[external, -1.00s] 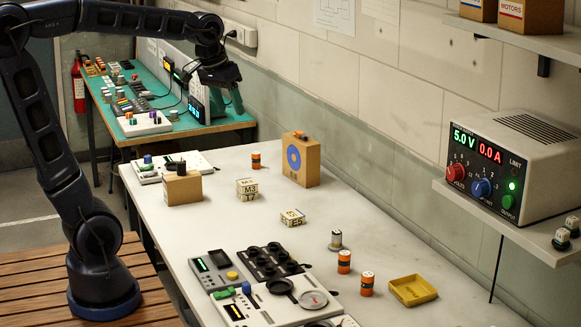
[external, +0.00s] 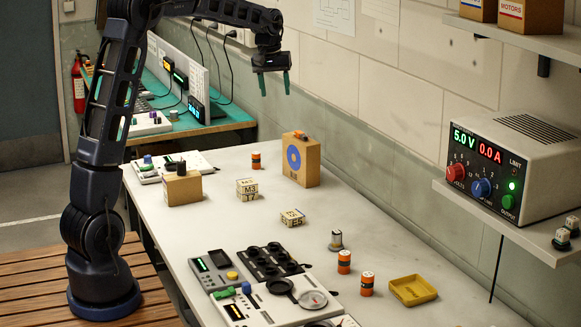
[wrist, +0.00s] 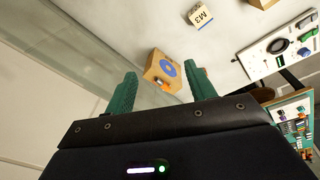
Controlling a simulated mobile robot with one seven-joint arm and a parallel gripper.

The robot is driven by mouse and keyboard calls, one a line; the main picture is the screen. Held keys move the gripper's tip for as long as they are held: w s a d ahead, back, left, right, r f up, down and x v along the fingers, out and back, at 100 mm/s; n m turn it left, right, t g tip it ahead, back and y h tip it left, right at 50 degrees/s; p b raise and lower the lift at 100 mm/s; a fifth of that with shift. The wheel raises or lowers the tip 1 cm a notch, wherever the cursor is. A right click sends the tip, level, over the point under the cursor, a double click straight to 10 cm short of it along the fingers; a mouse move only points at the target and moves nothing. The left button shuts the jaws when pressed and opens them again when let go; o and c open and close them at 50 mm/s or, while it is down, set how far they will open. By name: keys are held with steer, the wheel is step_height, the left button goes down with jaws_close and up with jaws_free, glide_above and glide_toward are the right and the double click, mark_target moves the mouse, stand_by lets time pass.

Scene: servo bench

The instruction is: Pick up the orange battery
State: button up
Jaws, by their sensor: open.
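Three orange batteries with dark bands stand upright on the white bench in the external view. One (external: 256,160) is at the back, left of the cardboard box. Two are near the front right, a battery (external: 344,262) and another (external: 367,284) beside the yellow tray. My gripper (external: 275,84) is open and empty, high above the far end of the bench, well apart from all three. In the wrist view its green fingers (wrist: 160,82) are spread. A small orange item (wrist: 162,84) shows there on the box; I make out no standing battery in that view.
The cardboard box (external: 310,165) with a blue ring stands below my gripper. Letter cubes (external: 247,190), a smaller box (external: 182,188), a white-grey cell (external: 336,241), a yellow tray (external: 412,290) and a black holder (external: 270,261) share the bench (external: 215,225). A wall runs along the right.

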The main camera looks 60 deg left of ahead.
steer(key=w+a+f+n+g, duration=0.1)
steer(key=w+a+f+n, duration=0.15)
steer(key=a+f, duration=0.5)
steer(key=w+a+f+n, duration=0.1)
steer(key=w+a+f, duration=0.25)
steer(key=a, duration=0.65)
steer(key=n, duration=0.3)
glide_above(256, 153)
steer(key=shift+g, duration=0.4)
step_height(256, 153, down, 12)
steer(key=shift+s+f, duration=0.15)
steer(key=shift+f, duration=0.05)
steer(key=shift+a+f, duration=0.2)
steer(key=shift+f, duration=0.25)
step_height(256, 153, down, 4)
steer(key=shift+f, duration=0.15)
steer(key=shift+d+f, duration=0.15)
steer(key=shift+f, duration=2.8)
steer(key=c, duration=1.1)
step_height(256, 153, up, 20)
steer(key=shift+r, duration=0.1)
